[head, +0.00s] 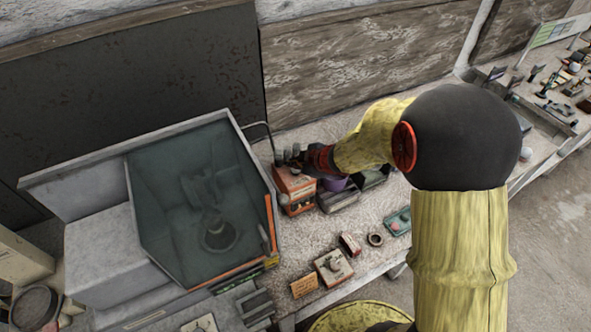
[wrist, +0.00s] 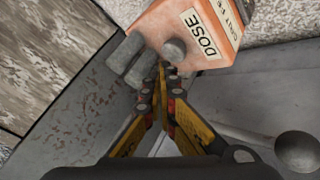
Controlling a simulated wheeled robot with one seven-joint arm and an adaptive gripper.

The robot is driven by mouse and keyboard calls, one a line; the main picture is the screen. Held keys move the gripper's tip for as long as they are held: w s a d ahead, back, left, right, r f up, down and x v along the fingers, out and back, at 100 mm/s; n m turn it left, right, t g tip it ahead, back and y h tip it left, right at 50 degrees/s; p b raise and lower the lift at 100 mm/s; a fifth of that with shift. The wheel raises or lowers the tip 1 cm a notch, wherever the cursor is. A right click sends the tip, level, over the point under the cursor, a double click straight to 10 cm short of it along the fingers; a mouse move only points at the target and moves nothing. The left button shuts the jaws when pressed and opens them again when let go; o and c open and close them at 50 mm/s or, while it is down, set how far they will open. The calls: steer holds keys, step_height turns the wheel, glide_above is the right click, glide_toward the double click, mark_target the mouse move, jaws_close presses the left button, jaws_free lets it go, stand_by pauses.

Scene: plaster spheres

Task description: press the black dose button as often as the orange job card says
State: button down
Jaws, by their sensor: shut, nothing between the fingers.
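The orange dose box (head: 296,187) stands on the bench beside the glass-fronted cabinet. In the wrist view the box (wrist: 223,40) carries a white DOSE label, with a dark grey round button (wrist: 174,50) next to it. My gripper (wrist: 161,72) is shut and empty, its fingertips close to the button's lower left side; I cannot tell whether they touch it. In the head view my gripper (head: 303,158) is over the box top and partly hides it. An orange card (head: 304,285), perhaps the job card, lies at the bench front; its writing is too small to read.
Two grey blocks (wrist: 128,58) stand close left of my fingertips. The cabinet (head: 200,200) is left of the box. Small boxes and a ring (head: 375,239) lie in front.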

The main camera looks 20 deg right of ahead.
mark_target(294, 171)
steer(key=shift+f, duration=0.1)
stand_by(0.6)
steer(key=shift+f, duration=0.3)
steer(key=shift+f+b, duration=0.55)
stand_by(0.8)
steer(key=shift+r, duration=0.1)
steer(key=shift+r+p, duration=0.9)
steer(key=shift+p, duration=0.2)
step_height(294, 171, up, 5)
steer(key=p, duration=0.5)
stand_by(0.6)
